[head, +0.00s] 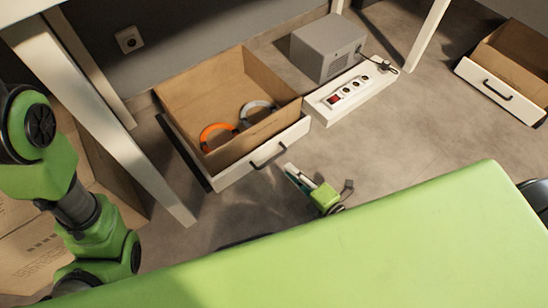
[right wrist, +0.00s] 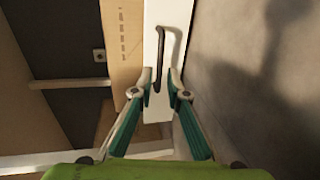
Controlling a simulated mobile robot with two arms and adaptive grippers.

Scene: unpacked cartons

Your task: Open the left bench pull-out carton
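The left pull-out carton (head: 185,95) is an open brown box with a white front (head: 240,165) and a dark bar handle (head: 268,155). Its inside shows from above in the head view, with an orange ring-like item and a grey one in it. My right gripper (head: 289,172) is low in front of the white front, close to the handle's right end. In the right wrist view, my right gripper (right wrist: 161,82) is open, its fingertips on either side of the handle's (right wrist: 159,60) near end. I cannot tell whether they touch it. My left gripper is out of view.
A grey box (head: 325,50) and a white power strip (head: 350,92) stand right of the carton. Another carton with a white front (head: 500,92) is at far right. A white table leg (head: 110,120) stands left of the carton. Grey floor (head: 425,130) lies clear at right.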

